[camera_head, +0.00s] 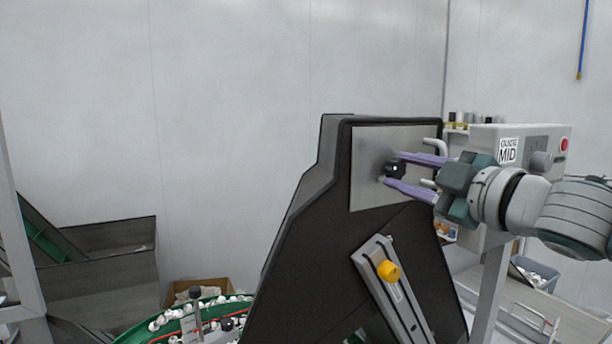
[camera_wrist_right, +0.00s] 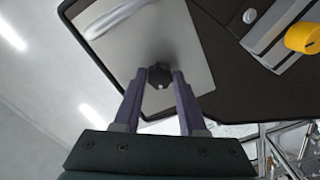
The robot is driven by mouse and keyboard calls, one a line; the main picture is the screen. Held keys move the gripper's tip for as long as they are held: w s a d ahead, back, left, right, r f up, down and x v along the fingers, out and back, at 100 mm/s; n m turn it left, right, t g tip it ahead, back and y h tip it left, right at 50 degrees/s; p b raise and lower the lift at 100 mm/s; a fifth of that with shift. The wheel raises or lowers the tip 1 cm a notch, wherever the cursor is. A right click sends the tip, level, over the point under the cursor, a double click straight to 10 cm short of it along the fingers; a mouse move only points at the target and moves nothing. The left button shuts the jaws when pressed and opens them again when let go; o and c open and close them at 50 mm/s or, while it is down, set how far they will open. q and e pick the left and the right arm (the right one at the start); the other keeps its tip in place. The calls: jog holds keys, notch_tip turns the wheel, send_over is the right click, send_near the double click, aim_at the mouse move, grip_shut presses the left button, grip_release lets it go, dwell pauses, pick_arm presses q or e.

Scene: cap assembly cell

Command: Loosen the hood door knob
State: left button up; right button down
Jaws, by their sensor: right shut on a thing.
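The hood door knob (camera_head: 395,169) is a small black knob on a grey metal plate (camera_head: 368,150) on the side of the dark hood (camera_head: 310,255). My right gripper (camera_head: 391,172) reaches in from the right, with its purple fingers on either side of the knob. In the right wrist view the knob (camera_wrist_right: 160,76) sits between the fingertips (camera_wrist_right: 160,80), and the gripper is shut on it. The plate (camera_wrist_right: 185,40) fills the area behind it. My left gripper is not in view.
A yellow knob (camera_head: 388,271) on a slanted metal bracket (camera_head: 392,295) sits below on the hood. A grey box with a red button (camera_head: 564,144) stands behind my right arm. A green conveyor with white caps (camera_head: 165,322) and a cardboard box (camera_head: 180,291) are at lower left.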

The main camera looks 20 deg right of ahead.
jog(key=n+b, duration=0.1)
jog(key=n, duration=0.3)
jog(key=shift+n, duration=0.4)
jog(key=n, duration=0.4)
jog(key=shift+b, duration=0.4)
jog(key=n, duration=0.5)
jog(key=shift+r, duration=0.1)
jog(key=shift+n, duration=2.1)
jog(key=shift+c, duration=2.3)
grip_release()
jog(key=shift+s, duration=0.1)
